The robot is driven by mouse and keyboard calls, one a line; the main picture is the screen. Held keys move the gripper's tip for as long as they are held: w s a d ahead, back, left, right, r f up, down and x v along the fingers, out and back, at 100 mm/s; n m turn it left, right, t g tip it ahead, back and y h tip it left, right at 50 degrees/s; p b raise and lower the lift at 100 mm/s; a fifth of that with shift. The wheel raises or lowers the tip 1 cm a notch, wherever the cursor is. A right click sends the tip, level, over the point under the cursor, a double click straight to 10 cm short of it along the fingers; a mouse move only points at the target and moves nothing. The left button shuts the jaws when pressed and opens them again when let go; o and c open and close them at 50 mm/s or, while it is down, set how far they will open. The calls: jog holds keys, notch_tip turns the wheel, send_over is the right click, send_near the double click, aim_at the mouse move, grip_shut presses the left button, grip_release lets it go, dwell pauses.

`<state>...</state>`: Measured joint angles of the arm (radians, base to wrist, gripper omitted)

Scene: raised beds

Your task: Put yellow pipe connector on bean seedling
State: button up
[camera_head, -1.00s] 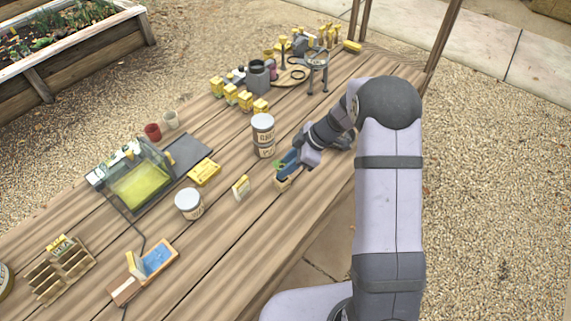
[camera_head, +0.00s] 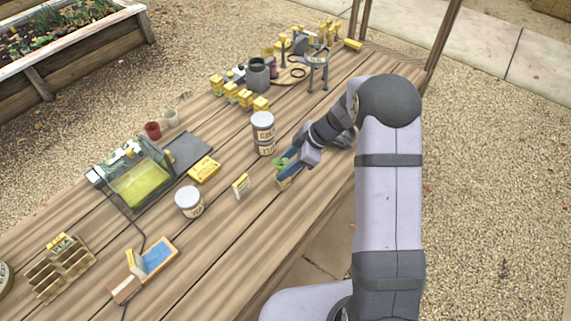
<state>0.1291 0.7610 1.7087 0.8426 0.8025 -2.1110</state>
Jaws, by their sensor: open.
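My gripper (camera_head: 284,171), with blue fingers, is low over the right part of the table, and it is open. A small green plant (camera_head: 281,162), which looks like the bean seedling, shows at the fingers. A small tan and yellow block or pot (camera_head: 282,183) is just below the fingertips; I cannot tell if the fingers touch it. I cannot pick out the yellow pipe connector for certain; it may be hidden at the gripper.
Two stacked cans (camera_head: 263,134) stand left of my gripper, with a small yellow packet (camera_head: 241,186) and a white tub (camera_head: 189,202) nearby. A clear propagator box (camera_head: 135,180) is at the left. Several yellow boxes (camera_head: 246,98) stand behind. Bare planks lie in front.

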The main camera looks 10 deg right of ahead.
jog(key=b+v, duration=0.3)
jog(key=v, duration=0.9)
jog(key=s+f+m+h, duration=0.2)
jog(key=s+m, duration=0.5)
jog(key=s, duration=0.5)
jog(key=s+d+f+m+g+h, duration=0.1)
jog(key=s+f+m+h, duration=0.2)
jog(key=s+m, duration=0.5)
jog(key=s+h, duration=0.1)
jog(key=s, duration=0.3)
jog(key=shift+g, duration=0.3)
jog(key=shift+w, duration=0.1)
